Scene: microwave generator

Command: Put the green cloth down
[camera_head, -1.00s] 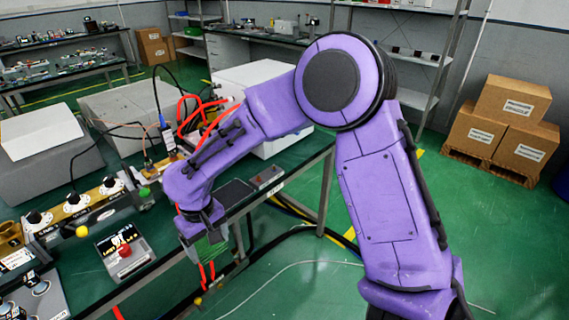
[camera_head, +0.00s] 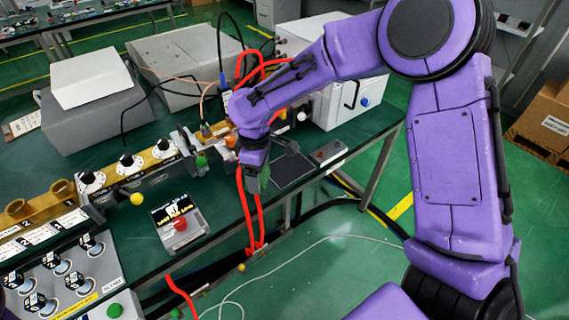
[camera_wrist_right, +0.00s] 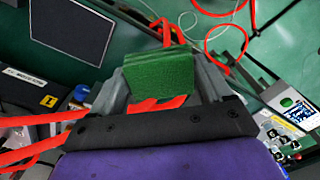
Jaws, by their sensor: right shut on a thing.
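The green cloth (camera_wrist_right: 160,75) is a flat textured patch between the two grey fingers of my right gripper (camera_wrist_right: 162,82) in the right wrist view. The fingers are closed on it. In the head view my right gripper (camera_head: 258,178) points down near the front edge of the dark green workbench (camera_head: 140,185). Only a small dark green bit of the cloth (camera_head: 264,180) shows there. I cannot tell how high it is above the bench. My left gripper is not in view.
A dark flat panel (camera_head: 292,170) lies right of the gripper. Red cables (camera_head: 247,215) hang close by over the bench edge. A box with a red button (camera_head: 180,225) stands to the left. A white cabinet (camera_head: 340,95) is behind.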

